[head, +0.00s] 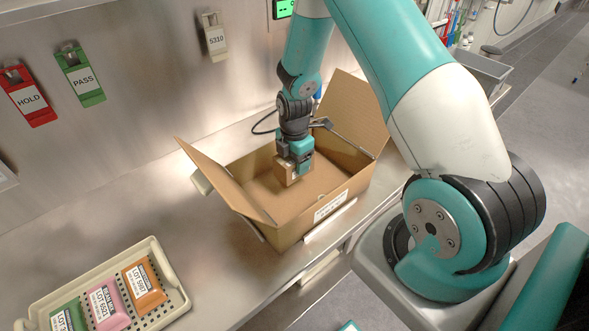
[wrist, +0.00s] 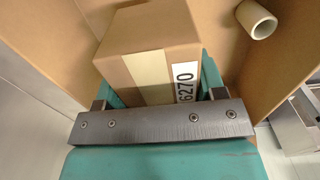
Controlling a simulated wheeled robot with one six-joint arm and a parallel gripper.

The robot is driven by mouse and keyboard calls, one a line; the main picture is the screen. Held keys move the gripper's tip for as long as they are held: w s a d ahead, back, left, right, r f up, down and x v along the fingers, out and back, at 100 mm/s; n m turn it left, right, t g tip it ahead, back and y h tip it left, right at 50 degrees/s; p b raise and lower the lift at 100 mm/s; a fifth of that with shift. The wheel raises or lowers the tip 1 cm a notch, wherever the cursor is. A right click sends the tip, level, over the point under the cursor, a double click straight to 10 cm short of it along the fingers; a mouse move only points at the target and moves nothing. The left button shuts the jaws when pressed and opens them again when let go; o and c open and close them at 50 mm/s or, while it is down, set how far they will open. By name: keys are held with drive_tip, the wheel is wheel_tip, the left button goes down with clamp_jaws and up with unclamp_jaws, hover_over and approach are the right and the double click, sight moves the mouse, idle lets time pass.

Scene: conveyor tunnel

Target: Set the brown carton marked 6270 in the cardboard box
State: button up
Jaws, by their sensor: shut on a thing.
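The brown carton marked 6270 (wrist: 135,50) is between the fingers of my gripper (wrist: 160,95) in the wrist view, with its white label facing the right finger side. In the head view my gripper (head: 298,165) points down inside the open cardboard box (head: 278,240). It is shut on the carton (head: 287,177), which shows as a small brown block below the fingers, within the box walls. Whether the carton touches the box floor cannot be told. The box flaps stand open, and a white label is on its front wall.
A cream tray (head: 37,308) with green, pink and orange lot packs stands at the lower left. Red HOLD (head: 28,98) and green PASS (head: 83,83) tags hang on the steel wall. A pale tube end (wrist: 256,19) shows beside the carton in the wrist view.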

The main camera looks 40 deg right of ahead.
sight(295, 174)
drive_tip(key=shift+f+p, duration=0.65)
drive_tip(key=shift+f, duration=2.1)
drive_tip(key=shift+f, duration=0.15)
drive_tip(key=o, duration=1.3)
